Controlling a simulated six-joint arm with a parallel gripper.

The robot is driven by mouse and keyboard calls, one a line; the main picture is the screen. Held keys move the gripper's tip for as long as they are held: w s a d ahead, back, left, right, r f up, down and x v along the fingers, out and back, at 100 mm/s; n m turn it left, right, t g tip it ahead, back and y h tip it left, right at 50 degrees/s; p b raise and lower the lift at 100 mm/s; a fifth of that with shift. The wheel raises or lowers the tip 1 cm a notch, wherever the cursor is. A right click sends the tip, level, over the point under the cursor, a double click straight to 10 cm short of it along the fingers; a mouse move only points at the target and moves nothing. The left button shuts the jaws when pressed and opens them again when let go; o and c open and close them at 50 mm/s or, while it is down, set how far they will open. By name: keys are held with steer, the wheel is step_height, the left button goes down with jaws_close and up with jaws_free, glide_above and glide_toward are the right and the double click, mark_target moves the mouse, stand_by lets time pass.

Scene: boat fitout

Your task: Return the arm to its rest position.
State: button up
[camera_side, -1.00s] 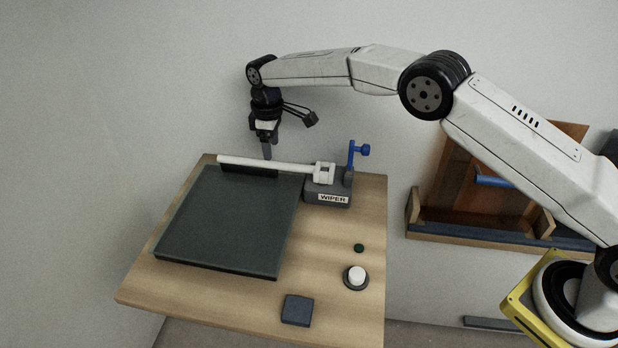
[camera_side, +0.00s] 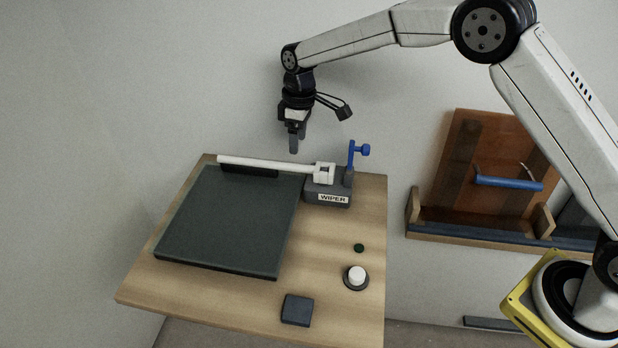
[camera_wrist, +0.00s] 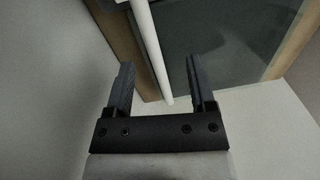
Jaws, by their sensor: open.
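My gripper (camera_side: 294,143) hangs pointing down above the back of the wooden board, open and empty, clear of the white wiper arm. In the wrist view its two dark fingers (camera_wrist: 160,90) stand apart, with the white arm (camera_wrist: 152,50) visible beyond and between them. The white wiper arm (camera_side: 265,164) lies along the back edge of the dark glass panel (camera_side: 228,222), its right end at the grey block labelled WIPER (camera_side: 327,192). A blue clamp handle (camera_side: 358,153) stands upright at the right of that block.
The wooden board (camera_side: 210,293) also carries a white knob (camera_side: 356,276), a small green button (camera_side: 359,248) and a dark square pad (camera_side: 297,310). At right, a wooden rack (camera_side: 470,232) holds a brown panel with a blue bar (camera_side: 508,183). Open air surrounds my gripper.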

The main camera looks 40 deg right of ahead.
steer(key=s+d+m+t, duration=0.1)
steer(key=s+d+m, duration=0.3)
steer(key=s, duration=1)
steer(key=s+d+m+t, duration=0.1)
steer(key=s+d+m, duration=0.3)
steer(key=s+d, duration=0.4)
steer(key=s, duration=0.6)
steer(key=shift+t+h, duration=0.4)
steer(key=shift+w+d, duration=0.1)
